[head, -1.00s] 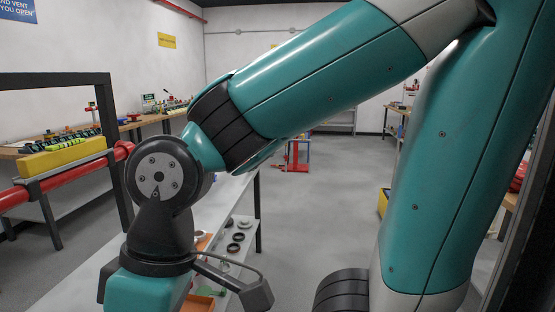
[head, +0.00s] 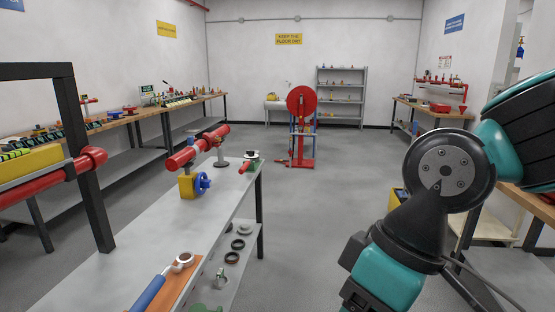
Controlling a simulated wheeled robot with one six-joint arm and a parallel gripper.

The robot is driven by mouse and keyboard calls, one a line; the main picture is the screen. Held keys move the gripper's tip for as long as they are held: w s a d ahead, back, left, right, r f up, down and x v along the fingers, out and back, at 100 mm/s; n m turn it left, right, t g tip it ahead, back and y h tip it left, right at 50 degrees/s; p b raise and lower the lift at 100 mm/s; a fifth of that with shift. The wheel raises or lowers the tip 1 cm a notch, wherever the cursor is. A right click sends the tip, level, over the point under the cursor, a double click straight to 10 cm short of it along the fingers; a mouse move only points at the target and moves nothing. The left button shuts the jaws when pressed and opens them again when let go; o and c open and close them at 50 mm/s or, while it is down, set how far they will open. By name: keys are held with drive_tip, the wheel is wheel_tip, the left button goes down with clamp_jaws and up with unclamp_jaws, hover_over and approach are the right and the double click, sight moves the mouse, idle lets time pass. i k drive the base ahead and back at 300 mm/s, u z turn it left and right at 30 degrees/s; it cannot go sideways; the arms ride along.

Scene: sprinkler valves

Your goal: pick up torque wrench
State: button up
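A tool with a blue handle (head: 150,292) and a metal ring head (head: 182,262) lies on an orange mat (head: 178,284) at the near part of the long grey bench (head: 130,258). It looks like the torque wrench, and its near end is cut off by the bottom edge. My arm is folded at the right of the head view, well to the right of the tool and apart from it. My gripper is not in view; only arm links show.
A red pipe (head: 195,150) with a blue handwheel (head: 202,184) and yellow block (head: 187,187) stands on the bench. Rings (head: 238,244) lie on its lower shelf. A black frame (head: 88,165) holds another red pipe at left. Open floor (head: 330,210) lies right of the bench.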

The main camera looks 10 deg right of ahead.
sight(249, 164)
drive_tip(key=z, duration=0.65)
drive_tip(key=i, duration=1.35)
drive_tip(key=z, duration=0.4)
drive_tip(key=i, duration=1.3)
drive_tip(key=u, duration=1.2)
drive_tip(key=i, duration=1.05)
drive_tip(key=u, duration=0.9)
